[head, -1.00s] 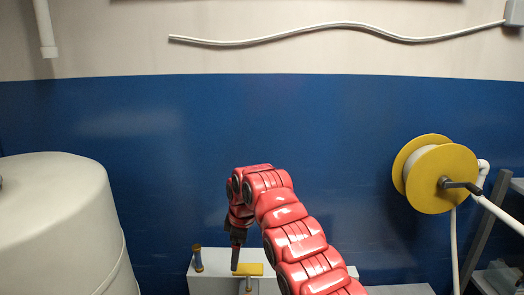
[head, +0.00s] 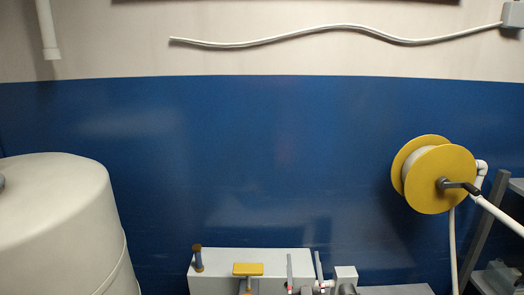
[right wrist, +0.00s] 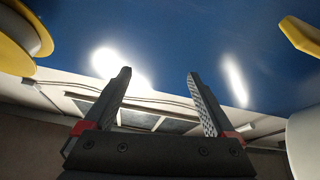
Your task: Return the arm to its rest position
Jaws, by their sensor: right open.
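My right gripper (head: 303,256) shows at the bottom of the head view. Its two slim grey fingers point up, apart, in front of the white box (head: 222,259). The rest of my right arm is below the frame. In the right wrist view, the gripper (right wrist: 159,73) is open, with nothing between its fingers. My left gripper is in neither view.
A yellow lever handle (head: 248,269) and a blue-brown upright piece (head: 197,258) stand at the white box. A white tank (head: 60,220) is at left. A yellow reel (head: 440,180) is at right.

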